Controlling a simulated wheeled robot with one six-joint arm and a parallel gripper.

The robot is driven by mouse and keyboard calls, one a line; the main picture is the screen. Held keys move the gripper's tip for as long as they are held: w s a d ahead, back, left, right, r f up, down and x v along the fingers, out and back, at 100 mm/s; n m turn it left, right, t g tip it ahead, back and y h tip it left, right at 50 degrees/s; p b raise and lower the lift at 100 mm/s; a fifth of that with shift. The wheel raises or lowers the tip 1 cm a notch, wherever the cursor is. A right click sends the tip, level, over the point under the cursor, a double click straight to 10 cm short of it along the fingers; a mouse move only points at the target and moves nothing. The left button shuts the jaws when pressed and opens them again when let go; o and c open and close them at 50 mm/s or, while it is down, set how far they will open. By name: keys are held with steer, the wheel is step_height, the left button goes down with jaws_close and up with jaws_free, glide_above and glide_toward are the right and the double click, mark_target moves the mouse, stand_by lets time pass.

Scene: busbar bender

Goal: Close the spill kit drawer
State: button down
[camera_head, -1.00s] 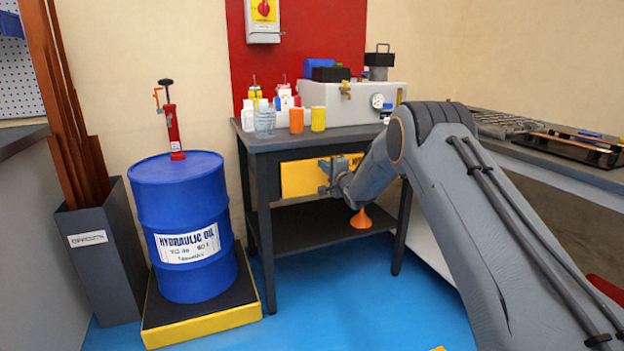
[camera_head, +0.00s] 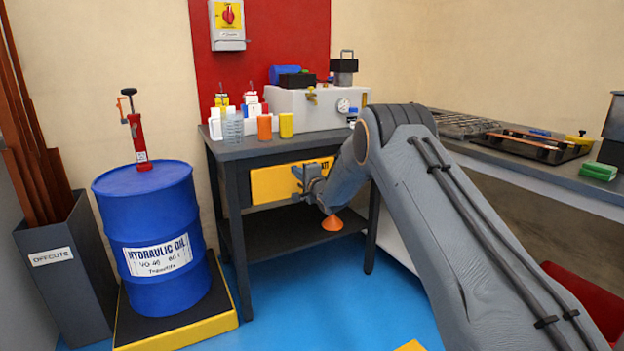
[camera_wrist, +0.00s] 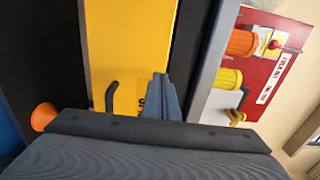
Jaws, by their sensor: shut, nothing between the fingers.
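The yellow spill kit drawer (camera_head: 272,186) sits under the top of the dark workbench (camera_head: 228,150). Its yellow front also fills the upper middle of the wrist view (camera_wrist: 125,45), with a dark handle (camera_wrist: 111,97) on it. My gripper (camera_head: 299,181) is in front of the drawer and covers part of its front in the head view. In the wrist view my gripper (camera_wrist: 161,78) is shut and empty, with its tips over the drawer front beside the handle. I cannot tell whether the tips touch it, or how far the drawer stands out.
An orange cone (camera_head: 332,222) shows below my gripper. Bottles, an orange cup (camera_head: 264,127) and a grey machine (camera_head: 300,108) stand on the bench. A blue oil drum (camera_head: 150,225) stands left of it. A red object (camera_head: 590,300) is at right.

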steer(key=s+d+r+n+g+h+p, duration=0.1)
steer(key=s+d+r+n+g+h, duration=0.3)
steer(key=s, duration=2)
steer(key=s+d+n+g+h+p, duration=0.1)
steer(key=s+d+n+g, duration=0.4)
steer(key=s, duration=1.9)
steer(key=s+d+r+n+g+h+p, duration=0.15)
steer(key=s+n+g, duration=0.6)
steer(key=s, duration=1.65)
steer(key=w+d+r+m+h+p, duration=0.1)
steer(key=d+r+m+p, duration=0.2)
steer(key=d+r+p, duration=0.6)
steer(key=shift+d+r+p, duration=0.25)
steer(key=shift+r+p, duration=1.35)
steer(key=shift+p, duration=3.75)
steer(key=shift+m, duration=0.25)
